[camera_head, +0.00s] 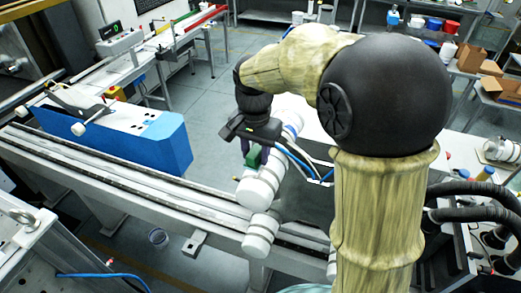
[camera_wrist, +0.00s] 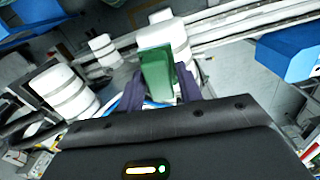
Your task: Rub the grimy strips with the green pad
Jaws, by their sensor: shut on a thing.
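My gripper (camera_head: 249,148) points downward over the machine and is shut on the green pad (camera_head: 253,157). The wrist view shows the green pad (camera_wrist: 157,75) upright between the two dark purple fingers of my gripper (camera_wrist: 160,88). White cylinders with greyish bands stand around it. One cylinder (camera_head: 258,192) is just below the pad in the head view, and another (camera_head: 260,236) is lower. In the wrist view a banded cylinder (camera_wrist: 65,92) is at left and one (camera_wrist: 178,36) is right behind the pad. I cannot tell whether the pad touches it. Grime on the bands is too small to make out.
A long grey rail bed (camera_head: 120,178) runs across the machine. A blue housing (camera_head: 120,135) sits on it at left. A workbench with boxes (camera_head: 492,75) is at far right. Open floor lies behind the rails.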

